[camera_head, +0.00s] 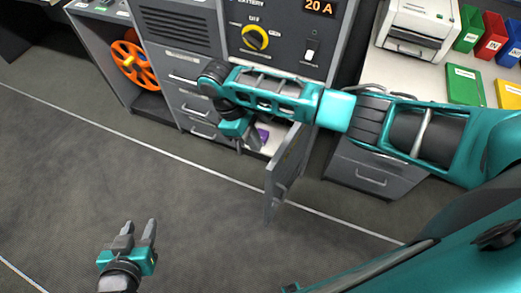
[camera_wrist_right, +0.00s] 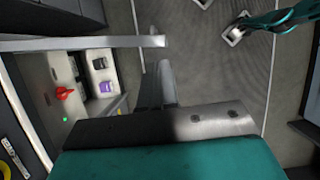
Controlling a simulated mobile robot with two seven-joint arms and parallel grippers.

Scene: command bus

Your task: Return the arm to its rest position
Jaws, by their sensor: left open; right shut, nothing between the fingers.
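My right arm (camera_head: 345,110) reaches in from the right, across the front of the grey cabinet. Its gripper (camera_head: 247,143) points down at the open lower compartment, near the open door (camera_head: 288,165), and is shut and empty. Part of the compartment is hidden behind it. In the right wrist view the gripper's grey and teal body fills the bottom. The compartment there shows a red knob (camera_wrist_right: 64,93), a green light (camera_wrist_right: 65,119), a black block (camera_wrist_right: 100,63) and a purple block (camera_wrist_right: 107,87). My left gripper (camera_head: 135,232) is open and empty over the floor at lower left.
The cabinet door stands out into the room below my right forearm. An orange wheel (camera_head: 135,65) is at left. A printer (camera_head: 410,35) and coloured binders stand at right. The floor ahead is clear.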

